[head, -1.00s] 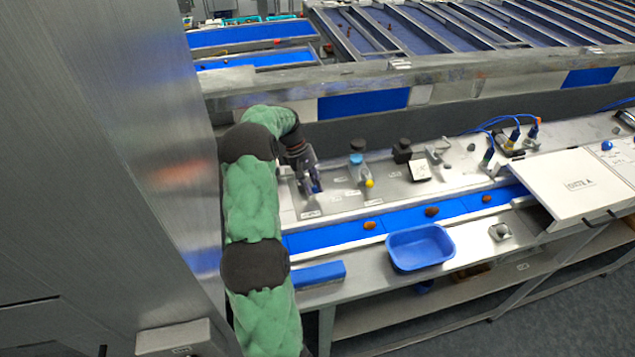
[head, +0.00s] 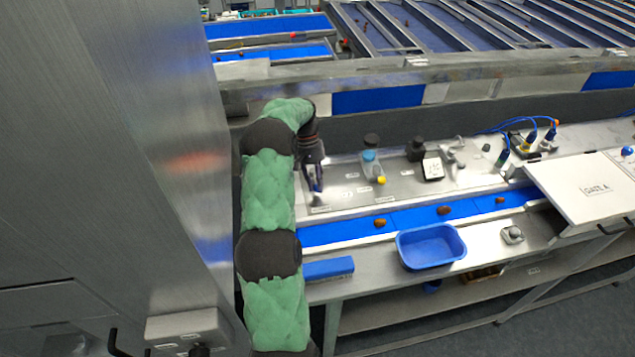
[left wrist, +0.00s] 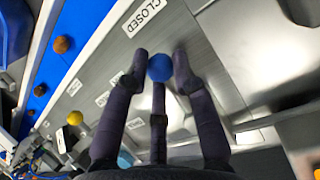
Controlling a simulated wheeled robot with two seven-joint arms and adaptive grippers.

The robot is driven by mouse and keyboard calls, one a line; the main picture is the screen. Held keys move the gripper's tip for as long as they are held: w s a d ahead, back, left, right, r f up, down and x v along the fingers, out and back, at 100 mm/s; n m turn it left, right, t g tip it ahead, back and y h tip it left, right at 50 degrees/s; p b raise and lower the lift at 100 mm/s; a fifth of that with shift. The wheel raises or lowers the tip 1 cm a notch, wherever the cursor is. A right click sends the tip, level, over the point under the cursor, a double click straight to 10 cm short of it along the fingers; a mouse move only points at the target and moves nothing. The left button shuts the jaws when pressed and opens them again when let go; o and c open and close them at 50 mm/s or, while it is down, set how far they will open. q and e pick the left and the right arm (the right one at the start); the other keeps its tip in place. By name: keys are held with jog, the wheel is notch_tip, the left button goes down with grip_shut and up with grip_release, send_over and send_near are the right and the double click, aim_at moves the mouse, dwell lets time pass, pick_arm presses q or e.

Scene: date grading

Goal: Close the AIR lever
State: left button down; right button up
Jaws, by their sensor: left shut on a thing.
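My left gripper (head: 315,178) is over the left end of the grey control panel (head: 345,193) in the head view, fingers pointing down. In the left wrist view its dark fingers (left wrist: 160,62) are closed around a blue ball knob (left wrist: 160,68), which shows between the fingertips. The knob's lever shaft is hidden by the fingers. A white label reading CLOSED (left wrist: 145,15) lies just beyond the fingertips on the panel. In the head view the gripper hides the knob. I cannot read an AIR label. My right gripper is not in view.
A yellow knob (head: 381,180) and a blue-topped part (head: 370,157) stand to the right on the panel. The blue belt (head: 345,230) with several dates runs in front, then a blue bin (head: 431,247). A grey metal cabinet (head: 150,130) fills the left.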

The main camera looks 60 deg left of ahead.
pick_arm(q)
jog(key=c, duration=1)
grip_release()
jog(key=v, duration=1.2)
